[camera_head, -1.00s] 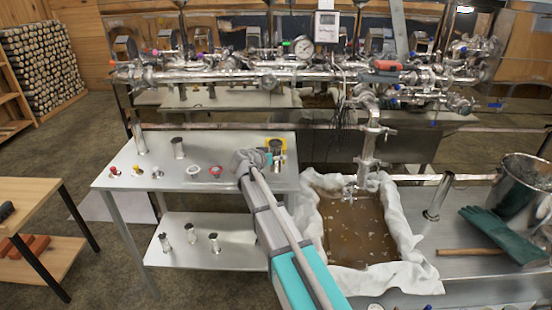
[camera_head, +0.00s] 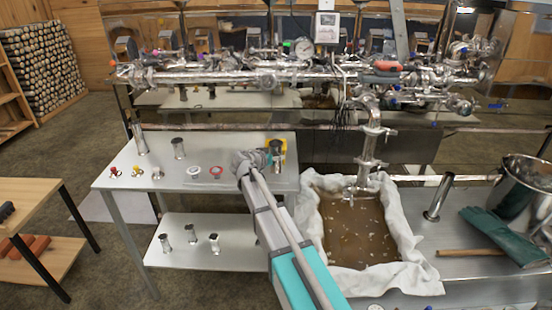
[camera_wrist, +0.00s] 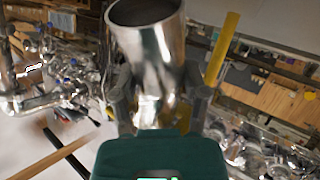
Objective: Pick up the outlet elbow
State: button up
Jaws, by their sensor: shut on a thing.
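The outlet elbow (camera_wrist: 155,60) is a shiny metal tube in the wrist view. Its open round end faces the upper part of the picture, and its lower part sits between my fingers. My gripper (camera_wrist: 160,108) is shut on it, with a grey finger on each side. In the head view my gripper (camera_head: 277,157) is over the right end of the metal side table, with the elbow (camera_head: 276,145) partly hidden at its tips. Whether the elbow touches the tabletop cannot be told.
The side table (camera_head: 130,182) holds upright metal tubes (camera_head: 178,148) and small clamps and gaskets (camera_head: 216,171). A yellow piece (camera_wrist: 222,48) stands close beside the elbow. To the right are a cloth-lined tray of brown liquid (camera_head: 405,235) and a pipe (camera_head: 369,150). Pipework (camera_head: 225,78) runs behind.

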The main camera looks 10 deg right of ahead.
jog(key=shift+r, duration=0.2)
jog(key=shift+r+p, duration=0.75)
jog(key=shift+p, duration=0.2)
jog(key=s+a, duration=0.1)
jog(key=s, duration=0.8)
jog(key=s+a, duration=0.2)
jog(key=s, duration=0.6)
jog(key=shift+s+a+f, duration=0.2)
jog(key=shift+s+a, duration=0.05)
jog(key=shift+s, duration=0.1)
jog(key=shift+s, duration=0.1)
